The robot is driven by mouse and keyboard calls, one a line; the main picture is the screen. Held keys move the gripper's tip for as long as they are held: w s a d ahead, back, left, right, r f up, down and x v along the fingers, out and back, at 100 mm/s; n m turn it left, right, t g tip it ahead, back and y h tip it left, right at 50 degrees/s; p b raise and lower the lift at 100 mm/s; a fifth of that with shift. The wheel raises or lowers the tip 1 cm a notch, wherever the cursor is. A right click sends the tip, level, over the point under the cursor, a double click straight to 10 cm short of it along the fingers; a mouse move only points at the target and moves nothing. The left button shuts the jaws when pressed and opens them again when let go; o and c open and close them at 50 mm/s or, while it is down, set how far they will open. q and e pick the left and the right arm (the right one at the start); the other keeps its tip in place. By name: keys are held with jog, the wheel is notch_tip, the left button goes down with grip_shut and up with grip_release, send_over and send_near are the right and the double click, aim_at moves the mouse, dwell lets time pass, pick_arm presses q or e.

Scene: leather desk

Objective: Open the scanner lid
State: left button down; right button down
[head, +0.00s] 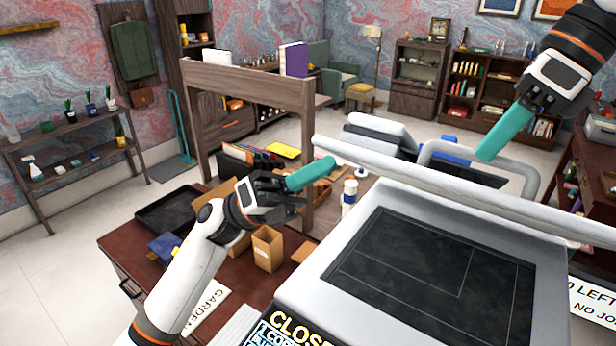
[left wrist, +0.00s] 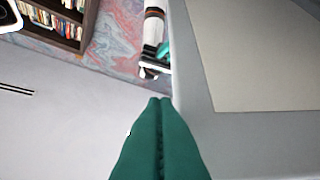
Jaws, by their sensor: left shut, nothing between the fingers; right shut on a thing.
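The scanner (head: 330,270) stands at the front right with its dark glass (head: 430,265) uncovered. Its pale lid (head: 400,167) is raised, seen nearly edge-on in the head view as a long bar behind the glass. A grey loop handle (head: 440,147) shows behind the lid. My right gripper (head: 485,156) has its teal fingers shut on this handle. My left gripper (head: 332,165) is shut and empty, beside the lid's left end. In the left wrist view, its closed fingers (left wrist: 160,102) are next to the lid's grey edge; the lid's cream pad (left wrist: 255,55) is at right.
A screen panel (head: 300,330) is at the scanner's front. Open floor lies at far left.

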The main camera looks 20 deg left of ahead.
jog(key=shift+w+d+f, duration=0.2)
jog(key=shift+f, duration=0.15)
jog(key=c, duration=1.8)
grip_release()
jog(key=o, duration=0.3)
jog(key=shift+w, duration=0.25)
jog(key=shift+o, duration=0.5)
jog(key=shift+w+f, duration=0.1)
jog(key=shift+w, duration=0.05)
pick_arm(q)
jog(key=shift+w+d+r+n+t+y, duration=0.25)
jog(key=shift+w+r+n+t+y, duration=0.15)
jog(key=shift+w+r+n+t, duration=0.45)
pick_arm(e)
jog(key=shift+s+r, duration=0.2)
jog(key=shift+s, duration=0.05)
